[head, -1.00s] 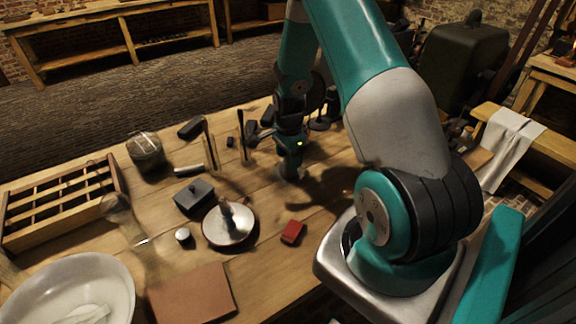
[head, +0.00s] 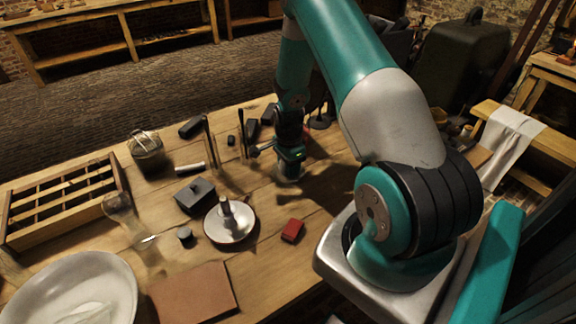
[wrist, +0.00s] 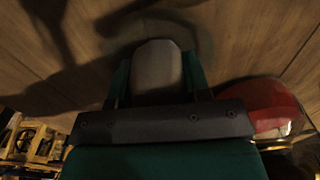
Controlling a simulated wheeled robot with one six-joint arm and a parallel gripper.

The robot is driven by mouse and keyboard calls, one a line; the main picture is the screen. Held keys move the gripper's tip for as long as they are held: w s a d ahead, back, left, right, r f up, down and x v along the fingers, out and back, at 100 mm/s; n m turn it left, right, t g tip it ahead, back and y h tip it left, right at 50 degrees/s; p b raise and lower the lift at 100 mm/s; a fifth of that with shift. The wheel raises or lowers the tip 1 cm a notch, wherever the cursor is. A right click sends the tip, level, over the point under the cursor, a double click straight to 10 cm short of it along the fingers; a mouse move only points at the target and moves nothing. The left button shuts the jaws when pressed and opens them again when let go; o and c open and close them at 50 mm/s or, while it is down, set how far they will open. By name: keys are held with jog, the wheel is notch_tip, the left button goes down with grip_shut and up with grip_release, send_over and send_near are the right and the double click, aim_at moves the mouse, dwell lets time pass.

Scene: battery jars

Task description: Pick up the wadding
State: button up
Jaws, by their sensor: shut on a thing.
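My gripper (head: 290,171) points down over the middle of the wooden table in the head view. In the wrist view my gripper (wrist: 157,84) has its two teal fingers on either side of a pale grey, round-ended thing, which I take to be the wadding (wrist: 157,62). The fingers are shut on it. In the head view only a small pale patch shows below the fingertips. I cannot tell whether the wadding touches the table or hangs just above it.
A metal dish (head: 231,236) with an upright handle, a red block (head: 292,231) and a dark grey box (head: 194,197) stand in front. Thin upright posts (head: 209,142) stand left of my gripper. A slotted wooden tray (head: 119,176) and white bowl (head: 128,290) lie left.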

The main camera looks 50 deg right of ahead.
notch_tip(320, 180, up, 20)
jog(key=b, duration=0.1)
dwell(0.4)
